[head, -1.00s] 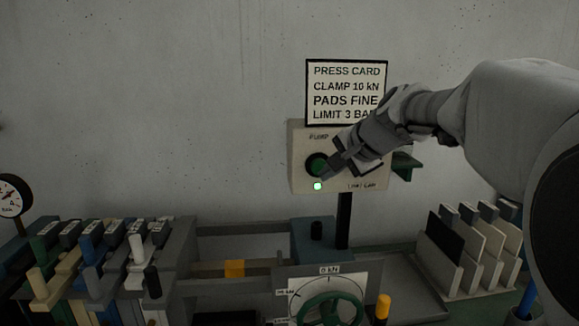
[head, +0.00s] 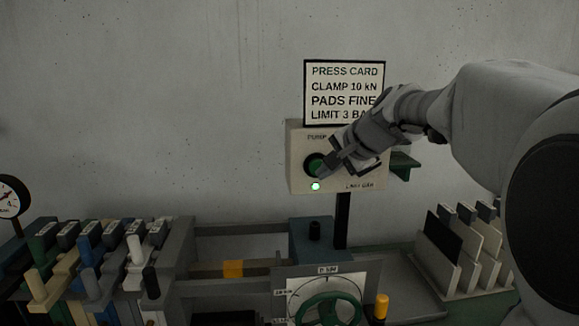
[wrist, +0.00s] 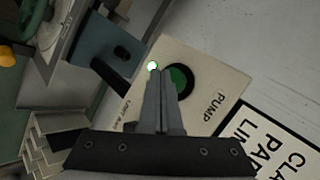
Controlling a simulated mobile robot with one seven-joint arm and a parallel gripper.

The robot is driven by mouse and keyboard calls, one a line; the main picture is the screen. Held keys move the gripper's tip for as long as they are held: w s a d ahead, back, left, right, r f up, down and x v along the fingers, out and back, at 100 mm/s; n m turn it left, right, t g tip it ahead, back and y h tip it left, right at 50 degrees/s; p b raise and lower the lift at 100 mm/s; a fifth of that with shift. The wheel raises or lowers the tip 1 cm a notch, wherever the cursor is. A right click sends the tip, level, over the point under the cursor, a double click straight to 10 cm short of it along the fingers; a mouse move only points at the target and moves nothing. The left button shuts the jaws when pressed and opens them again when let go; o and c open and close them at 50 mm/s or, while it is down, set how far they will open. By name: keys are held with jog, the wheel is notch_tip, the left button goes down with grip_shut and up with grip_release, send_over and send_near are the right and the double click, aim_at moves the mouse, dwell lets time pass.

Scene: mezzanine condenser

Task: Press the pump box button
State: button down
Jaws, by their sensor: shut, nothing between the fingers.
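The pump box (head: 300,172) is a cream box on a dark post below the press card, labelled PUMP. Its green round button (head: 315,163) sits in a dark ring, partly hidden by my fingers. A small lamp (head: 316,187) below the button glows green-white. My gripper (head: 324,172) is shut and empty, its fingertips in front of the button's lower right side. In the wrist view, the shut fingers (wrist: 163,75) overlap the left part of the button (wrist: 180,79), beside the lit lamp (wrist: 152,66). I cannot tell whether the tips touch the button.
The press card (head: 344,91) is on the wall above the box. Below stand a gauge panel with a green handwheel (head: 328,309) and a yellow-topped post (head: 381,305). Coloured levers (head: 90,262) crowd the left; a rack of plates (head: 462,245) stands right.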

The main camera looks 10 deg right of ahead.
jog(key=shift+w, duration=0.6)
dwell(0.7)
jog(key=shift+s, duration=1.05)
jog(key=s+b, duration=0.2)
jog(key=s, duration=0.4)
